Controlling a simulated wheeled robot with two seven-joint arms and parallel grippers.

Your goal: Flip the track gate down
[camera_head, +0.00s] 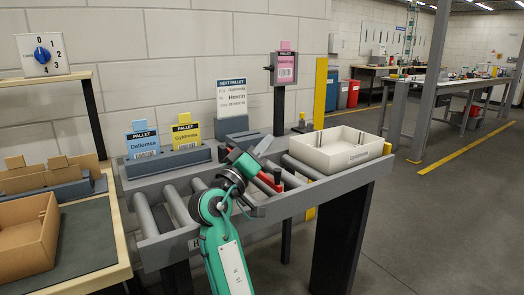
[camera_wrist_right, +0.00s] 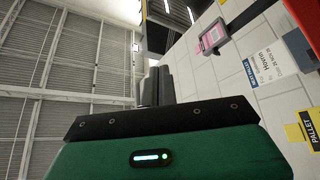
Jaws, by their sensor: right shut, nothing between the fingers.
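The track gate (camera_head: 269,182) shows as a red bar low across the roller conveyor, with a dark upright piece beside its right end; its exact tilt is hard to tell. My right gripper (camera_head: 263,147) is at the end of the green arm, above the rollers and close to the gate's left end. Its body hides part of the gate. In the wrist view its dark fingers (camera_wrist_right: 157,87) are together with nothing between them. I cannot tell whether the gripper touches the gate. My left gripper is not in view.
A white crate (camera_head: 336,163) sits on the conveyor's right end. Blue (camera_head: 143,143) and yellow (camera_head: 186,134) pallet cards stand behind the rollers. A pink card (camera_head: 286,68) is on a post. A cardboard box (camera_head: 22,232) is on the left table. The left rollers (camera_head: 181,206) are bare.

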